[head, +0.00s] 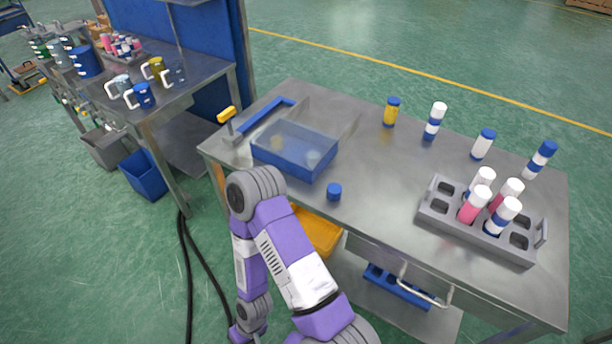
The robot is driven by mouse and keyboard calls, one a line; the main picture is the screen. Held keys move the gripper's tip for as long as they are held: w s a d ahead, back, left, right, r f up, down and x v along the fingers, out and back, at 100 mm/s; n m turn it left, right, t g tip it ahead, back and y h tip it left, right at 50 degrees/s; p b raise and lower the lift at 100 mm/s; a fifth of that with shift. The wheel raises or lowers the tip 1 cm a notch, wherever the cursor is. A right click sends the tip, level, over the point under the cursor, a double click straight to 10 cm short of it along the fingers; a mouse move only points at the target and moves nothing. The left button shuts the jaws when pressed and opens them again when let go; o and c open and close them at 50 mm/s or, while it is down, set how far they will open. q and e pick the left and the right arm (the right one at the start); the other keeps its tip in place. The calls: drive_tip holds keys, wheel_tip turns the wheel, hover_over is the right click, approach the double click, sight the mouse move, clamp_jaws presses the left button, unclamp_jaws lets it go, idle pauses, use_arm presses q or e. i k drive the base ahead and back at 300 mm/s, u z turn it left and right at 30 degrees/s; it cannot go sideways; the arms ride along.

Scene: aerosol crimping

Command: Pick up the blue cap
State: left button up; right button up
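A small loose blue cap (334,191) stands on the metal table near its front edge, just right of a blue see-through bin (290,150). Nothing touches the cap. One purple and white arm of mine is folded in front of the table, to the left of and below the cap, with its wrist end low near the bottom edge. No gripper fingers of either arm show in this view.
A grey rack (480,233) with several white-capped cans stands at the right of the table (385,210). Several capped cans stand along the back, including a yellow one (390,112). A yellow-handled tool (228,118) is at the left. The table's middle is clear.

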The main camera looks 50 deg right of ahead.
sight(334, 190)
drive_tip(key=i, duration=2.05)
drive_tip(key=u, duration=5.9)
drive_tip(key=i, duration=0.95)
drive_tip(key=u, duration=1.4)
